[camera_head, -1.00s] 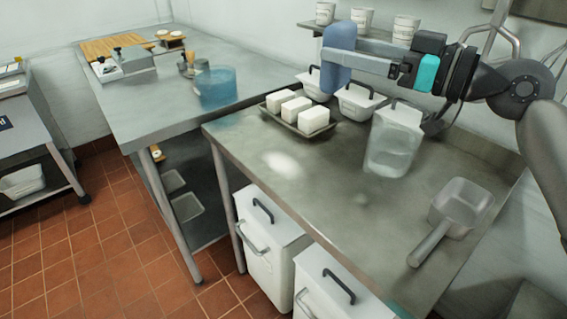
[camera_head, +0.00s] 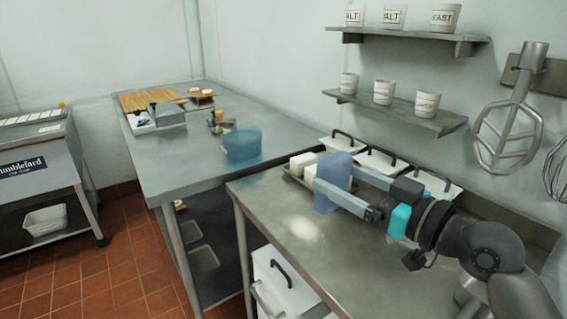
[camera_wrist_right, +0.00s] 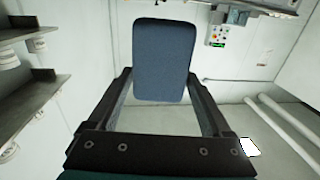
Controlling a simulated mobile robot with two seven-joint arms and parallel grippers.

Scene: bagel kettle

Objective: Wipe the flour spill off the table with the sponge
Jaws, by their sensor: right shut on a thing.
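My right gripper (camera_head: 338,190) is shut on a blue sponge (camera_head: 327,178), which hangs between its fingers. The sponge also shows between the fingers in the right wrist view (camera_wrist_right: 163,60). The flour spill (camera_head: 303,229) is a pale, blurry patch on the near steel table (camera_head: 262,212). In the head view the sponge appears just above and to the right of the spill; it seems raised over the table, but its exact height is hard to tell. My left gripper is not in view.
A tray with white blocks (camera_head: 303,163) is partly hidden behind the sponge. White lidded bins (camera_head: 382,160) stand along the wall. A blue translucent container (camera_head: 242,146) sits on the far table (camera_head: 185,165). Wall shelves (camera_head: 400,110) hold cups. Whisks hang at right.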

